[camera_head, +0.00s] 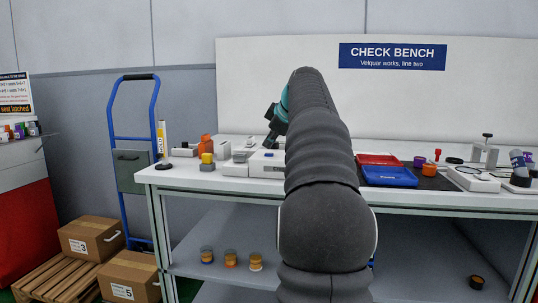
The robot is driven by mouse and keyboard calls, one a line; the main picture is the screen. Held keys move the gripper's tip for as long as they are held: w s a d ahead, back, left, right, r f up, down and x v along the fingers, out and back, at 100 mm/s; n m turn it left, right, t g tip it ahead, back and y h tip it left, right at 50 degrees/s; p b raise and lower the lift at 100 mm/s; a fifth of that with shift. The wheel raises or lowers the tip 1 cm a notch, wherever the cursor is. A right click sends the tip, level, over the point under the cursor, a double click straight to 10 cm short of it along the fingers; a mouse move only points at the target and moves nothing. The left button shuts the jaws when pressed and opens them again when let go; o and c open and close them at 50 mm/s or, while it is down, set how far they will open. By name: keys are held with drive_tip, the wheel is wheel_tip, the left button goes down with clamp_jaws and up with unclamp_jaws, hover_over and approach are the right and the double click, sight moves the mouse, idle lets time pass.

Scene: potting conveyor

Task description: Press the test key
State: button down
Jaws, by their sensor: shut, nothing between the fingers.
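My gripper (269,144) is dark and points down, with its fingertips close above a white box (264,168) on the bench. It is shut and empty. The white box has a small blue mark on its front, and a small dark spot shows on its top near the fingertips. I cannot tell whether that spot is the test key, or whether the fingertips touch the box. My grey arm hides the bench to the right of the box.
Boxes (91,238) and a blue hand truck (111,120) stand left.

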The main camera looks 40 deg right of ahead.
sight(270, 154)
drive_tip(key=shift+f, duration=0.1)
drive_tip(key=shift+f+b, duration=0.3)
drive_tip(key=shift+f+b, duration=0.35)
drive_tip(key=shift+f, duration=0.1)
idle(0.7)
drive_tip(key=shift+r, duration=0.1)
drive_tip(key=shift+r+p, duration=0.75)
drive_tip(key=shift+p, duration=0.1)
drive_tip(key=shift+r, duration=0.1)
wheel_tip(270, 154, up, 5)
drive_tip(key=p, duration=0.4)
drive_tip(key=shift+p, duration=0.35)
idle(0.6)
